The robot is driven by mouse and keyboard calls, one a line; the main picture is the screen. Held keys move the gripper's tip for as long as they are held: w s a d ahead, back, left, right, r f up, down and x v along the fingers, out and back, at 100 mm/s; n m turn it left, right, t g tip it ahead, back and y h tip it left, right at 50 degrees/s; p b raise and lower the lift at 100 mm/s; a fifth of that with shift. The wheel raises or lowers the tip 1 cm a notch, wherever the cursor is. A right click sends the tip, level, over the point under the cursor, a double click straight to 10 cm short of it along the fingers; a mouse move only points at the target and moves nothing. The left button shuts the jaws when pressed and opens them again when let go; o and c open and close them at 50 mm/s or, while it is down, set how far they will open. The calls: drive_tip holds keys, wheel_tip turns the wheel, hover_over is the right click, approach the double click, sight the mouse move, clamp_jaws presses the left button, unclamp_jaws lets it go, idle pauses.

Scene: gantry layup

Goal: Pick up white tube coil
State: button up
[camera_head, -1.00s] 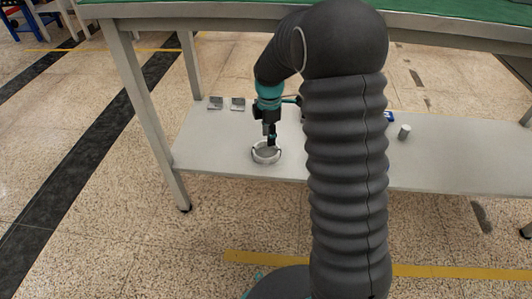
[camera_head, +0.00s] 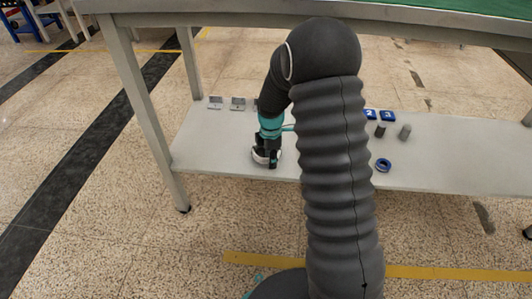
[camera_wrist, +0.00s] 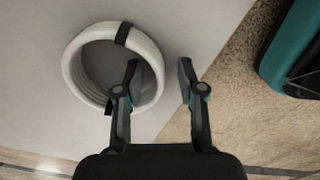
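The white tube coil (camera_wrist: 78,78) lies flat on the lower shelf near its front edge. It is a white ring with dark bands, and in the head view (camera_head: 258,155) it is partly hidden by my gripper. My gripper (camera_wrist: 157,68) is open around the coil's right side. One finger is inside the ring and the other is outside, with the coil's wall between them. In the head view my gripper (camera_head: 267,162) is down at the coil. I cannot tell whether either finger touches it.
The grey shelf (camera_head: 225,137) sits under a green-topped table (camera_head: 500,10). Two grey brackets (camera_head: 237,104) stand behind. To the right are a blue ring (camera_head: 383,165), grey cylinders (camera_head: 404,132) and blue numbered blocks (camera_head: 387,116). A table leg (camera_head: 150,120) stands at left.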

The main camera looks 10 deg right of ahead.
clamp_jaws()
idle(0.3)
